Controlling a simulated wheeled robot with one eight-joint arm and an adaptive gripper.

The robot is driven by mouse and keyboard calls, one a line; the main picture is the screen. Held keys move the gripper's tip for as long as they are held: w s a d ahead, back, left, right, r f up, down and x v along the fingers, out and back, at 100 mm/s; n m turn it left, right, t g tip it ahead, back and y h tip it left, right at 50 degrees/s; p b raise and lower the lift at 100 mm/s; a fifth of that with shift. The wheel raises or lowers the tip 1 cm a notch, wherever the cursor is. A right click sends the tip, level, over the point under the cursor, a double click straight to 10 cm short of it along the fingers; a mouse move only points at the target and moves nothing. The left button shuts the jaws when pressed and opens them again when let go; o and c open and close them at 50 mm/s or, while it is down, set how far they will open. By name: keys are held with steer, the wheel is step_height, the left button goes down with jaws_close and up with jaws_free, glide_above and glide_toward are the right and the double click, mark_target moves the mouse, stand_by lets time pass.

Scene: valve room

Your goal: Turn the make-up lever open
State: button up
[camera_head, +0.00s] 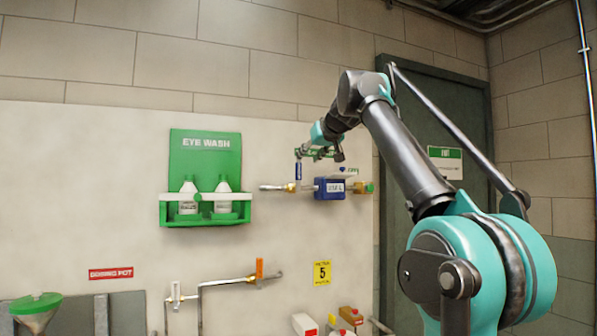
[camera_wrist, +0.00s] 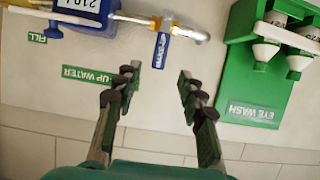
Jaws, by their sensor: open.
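The make-up lever (camera_head: 298,171) is a small blue handle on a brass valve, standing up from a horizontal pipe on the wall. In the wrist view, which is upside down, the blue lever (camera_wrist: 161,51) bears a MAKE-UP label and stands across the pipe. My gripper (camera_wrist: 157,72) is open and empty, with the lever in line with the gap between its fingers. The lever looks apart from the fingertips; the exact depth is hard to tell. In the head view my gripper (camera_head: 320,153) is at the lever's upper right, partly hidden by my arm.
A blue meter box (camera_head: 329,188) sits on the same pipe, right of the lever. A green eye wash station (camera_head: 205,180) with two bottles is to the left. An orange-handled valve (camera_head: 259,268) is lower down. A dark door (camera_head: 445,120) stands at right.

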mark_target(299, 169)
steer(key=x, duration=1)
steer(key=shift+f, duration=0.1)
steer(key=shift+c, duration=0.6)
jaws_close()
